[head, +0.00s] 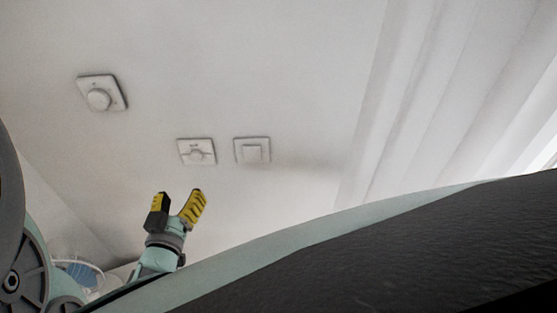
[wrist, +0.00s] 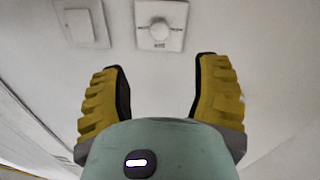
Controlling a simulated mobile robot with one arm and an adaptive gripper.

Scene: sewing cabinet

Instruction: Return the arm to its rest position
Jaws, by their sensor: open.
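My gripper (head: 176,207) shows in the head view at the lower left, in front of a pale wall, with its yellow and black fingers pointing up. In the wrist view my gripper (wrist: 160,85) has its two ridged yellow fingers spread wide apart. Nothing is between them. My arm's lower links run down out of sight behind my own dark body part in the head view.
The pale wall carries a square dial plate (head: 101,93), a middle plate (head: 197,151) and a flat switch (head: 252,150). Pale curtains (head: 440,90) hang at the right. A round blue-and-white object (head: 80,272) is partly hidden at lower left.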

